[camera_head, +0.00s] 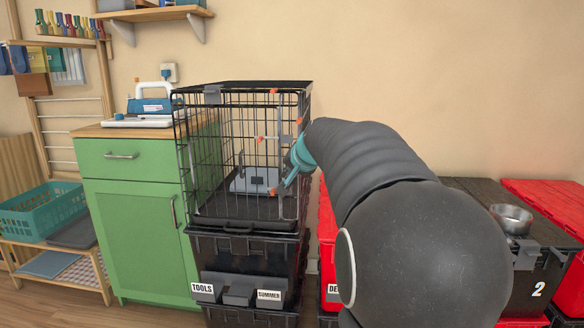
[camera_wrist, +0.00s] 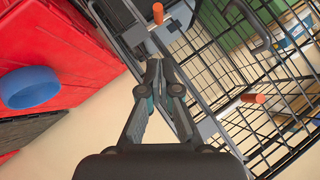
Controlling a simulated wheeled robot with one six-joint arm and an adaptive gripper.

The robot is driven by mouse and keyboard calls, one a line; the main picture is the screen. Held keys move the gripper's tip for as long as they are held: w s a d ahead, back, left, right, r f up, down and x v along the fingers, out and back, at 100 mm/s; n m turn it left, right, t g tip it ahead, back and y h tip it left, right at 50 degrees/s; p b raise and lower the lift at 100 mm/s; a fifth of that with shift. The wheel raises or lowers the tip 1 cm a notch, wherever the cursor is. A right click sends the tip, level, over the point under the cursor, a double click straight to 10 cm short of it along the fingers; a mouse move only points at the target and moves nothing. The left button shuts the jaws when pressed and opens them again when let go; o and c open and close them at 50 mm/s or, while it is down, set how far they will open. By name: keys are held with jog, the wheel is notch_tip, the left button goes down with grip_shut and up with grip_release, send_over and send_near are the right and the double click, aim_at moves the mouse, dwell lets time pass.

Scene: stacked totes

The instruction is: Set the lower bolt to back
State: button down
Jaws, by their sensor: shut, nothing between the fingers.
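A black wire cage (camera_head: 243,150) stands on dark stacked totes. Its barred front carries orange-tipped fittings: one near the top (camera_head: 273,91), one at mid-height (camera_head: 260,138), and the lower bolt's orange tip (camera_head: 272,191) near the bottom. My gripper (camera_head: 287,184) is beside the cage's right front edge, close to the lower bolt; my arm hides part of that side. In the wrist view my gripper (camera_wrist: 160,62) is shut and empty against a grey metal strip. One orange knob (camera_wrist: 158,13) lies just beyond its tips, another (camera_wrist: 252,98) to the right. Contact is unclear.
A green cabinet (camera_head: 130,220) stands left of the cage. Red totes (camera_wrist: 60,70) with a blue round object (camera_wrist: 30,88) lie on the other side in the wrist view. A metal bowl (camera_head: 511,219) rests on a dark tote at right.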

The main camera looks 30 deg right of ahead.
jog(key=shift+w+a+f, duration=0.3)
jog(key=shift+w+f, duration=0.2)
jog(key=shift+f, duration=0.25)
jog(key=shift+w+a+f, duration=0.25)
jog(key=shift+w+f, duration=0.2)
jog(key=shift+f, duration=0.35)
jog(key=shift+w+a+f, duration=0.3)
jog(key=shift+w+f, duration=0.2)
jog(key=shift+f, duration=0.25)
